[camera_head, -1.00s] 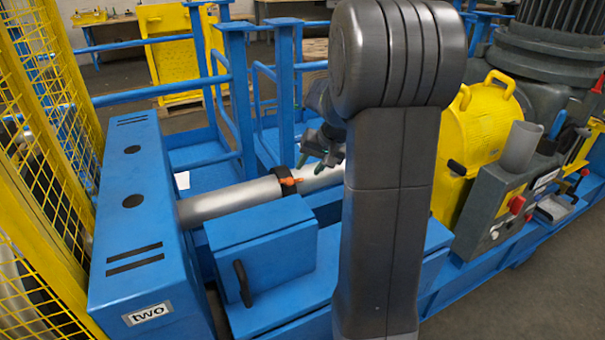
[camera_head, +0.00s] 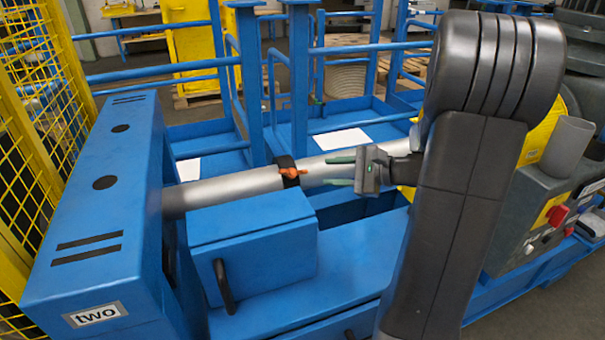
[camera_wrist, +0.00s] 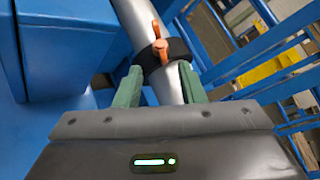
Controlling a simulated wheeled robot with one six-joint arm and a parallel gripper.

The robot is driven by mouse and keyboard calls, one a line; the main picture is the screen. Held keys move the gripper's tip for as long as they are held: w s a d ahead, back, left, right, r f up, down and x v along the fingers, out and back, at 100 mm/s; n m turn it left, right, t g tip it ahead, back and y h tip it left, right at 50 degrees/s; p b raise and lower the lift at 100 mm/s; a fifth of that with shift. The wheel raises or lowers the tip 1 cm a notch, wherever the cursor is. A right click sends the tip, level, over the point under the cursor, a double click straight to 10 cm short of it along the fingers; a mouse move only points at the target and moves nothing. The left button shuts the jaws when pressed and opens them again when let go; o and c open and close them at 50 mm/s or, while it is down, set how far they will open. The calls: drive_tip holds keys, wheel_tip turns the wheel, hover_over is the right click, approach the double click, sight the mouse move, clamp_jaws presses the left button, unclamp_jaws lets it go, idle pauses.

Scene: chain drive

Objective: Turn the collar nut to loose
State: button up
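The collar nut is a dark ring (camera_head: 287,171) with an orange handle (camera_head: 293,171) around a silver pipe (camera_head: 235,187). In the wrist view the ring (camera_wrist: 163,52) and its orange handle (camera_wrist: 160,42) lie just past my fingertips. My gripper (camera_head: 334,170) is to the right of the collar in the head view, its green fingers pointing left toward it. In the wrist view my gripper (camera_wrist: 158,78) is open, with the pipe seen between the two fingers. The fingers appear apart from the handle. The far side of the ring is hidden.
A blue box with a black handle (camera_head: 223,285) stands in front of the pipe. A blue housing labelled "two" (camera_head: 95,313) is at the left, beside yellow mesh fencing (camera_head: 45,110). Blue rails (camera_head: 300,75) stand behind. Grey and yellow machinery (camera_head: 540,190) is at the right.

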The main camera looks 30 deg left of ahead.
sight(293, 172)
drive_tip(key=x, duration=0.9)
drive_tip(key=shift+a+b, duration=0.25)
drive_tip(key=shift+b, duration=0.05)
